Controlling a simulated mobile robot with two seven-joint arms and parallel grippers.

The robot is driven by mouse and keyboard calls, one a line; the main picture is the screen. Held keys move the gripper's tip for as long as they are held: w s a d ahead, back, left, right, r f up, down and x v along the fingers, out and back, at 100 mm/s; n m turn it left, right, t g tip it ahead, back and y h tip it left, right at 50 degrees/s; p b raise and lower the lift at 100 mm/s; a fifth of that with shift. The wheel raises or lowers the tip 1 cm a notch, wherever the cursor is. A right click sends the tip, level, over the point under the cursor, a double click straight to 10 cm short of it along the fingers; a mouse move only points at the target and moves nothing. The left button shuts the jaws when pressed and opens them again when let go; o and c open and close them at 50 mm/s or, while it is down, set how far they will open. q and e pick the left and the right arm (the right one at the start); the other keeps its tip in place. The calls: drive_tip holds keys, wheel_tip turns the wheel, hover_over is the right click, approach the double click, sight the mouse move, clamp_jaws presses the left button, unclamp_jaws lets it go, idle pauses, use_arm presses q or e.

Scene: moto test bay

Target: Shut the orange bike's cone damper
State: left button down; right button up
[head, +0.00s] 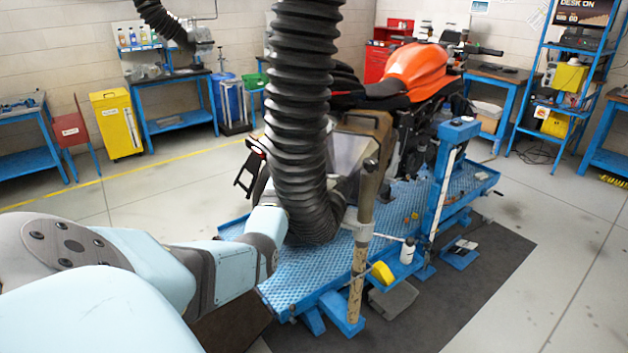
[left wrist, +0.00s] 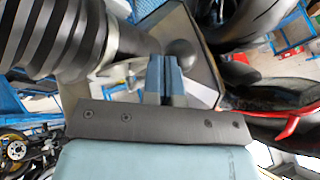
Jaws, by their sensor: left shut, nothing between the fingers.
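The orange bike (head: 415,68) stands on a blue lift table in the head view. The extraction cone (head: 346,152), a grey hopper with a tan rim, stands behind its tail, partly covered by the thick black hose (head: 300,110). My left arm reaches in from the left, and its gripper is hidden behind the hose there. In the left wrist view my left gripper (left wrist: 165,64) is shut and empty, in front of the cone's grey face (left wrist: 202,85). A dark round knob (left wrist: 180,52) shows right by its fingertips; contact cannot be told. The damper's position is unclear. My right gripper is not in view.
The ribbed hose (left wrist: 75,40) fills the upper left of the left wrist view, close to the gripper. A tan post (head: 362,240) and a blue clamp column (head: 441,190) stand along the lift table (head: 330,275). A bike tyre (left wrist: 245,38) lies to the right.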

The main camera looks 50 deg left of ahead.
use_arm(q)
drive_tip(key=shift+w+a+f+m+h+b, duration=0.1)
drive_tip(key=shift+w+a+m+h+b, duration=0.2)
drive_tip(key=shift+a+m, duration=0.2)
drive_tip(key=shift+w+a+f+m+h+b, duration=0.1)
drive_tip(key=shift+w+a+m+h+b, duration=0.15)
drive_tip(key=shift+a+m, duration=0.2)
drive_tip(key=shift+w+a+r+b, duration=0.1)
drive_tip(key=shift+w+a+b, duration=0.15)
drive_tip(key=shift+w+b, duration=0.15)
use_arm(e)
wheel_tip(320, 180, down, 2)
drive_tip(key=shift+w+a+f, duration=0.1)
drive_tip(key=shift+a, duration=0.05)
use_arm(q)
drive_tip(key=shift+a+r, duration=0.1)
drive_tip(key=shift+r, duration=0.1)
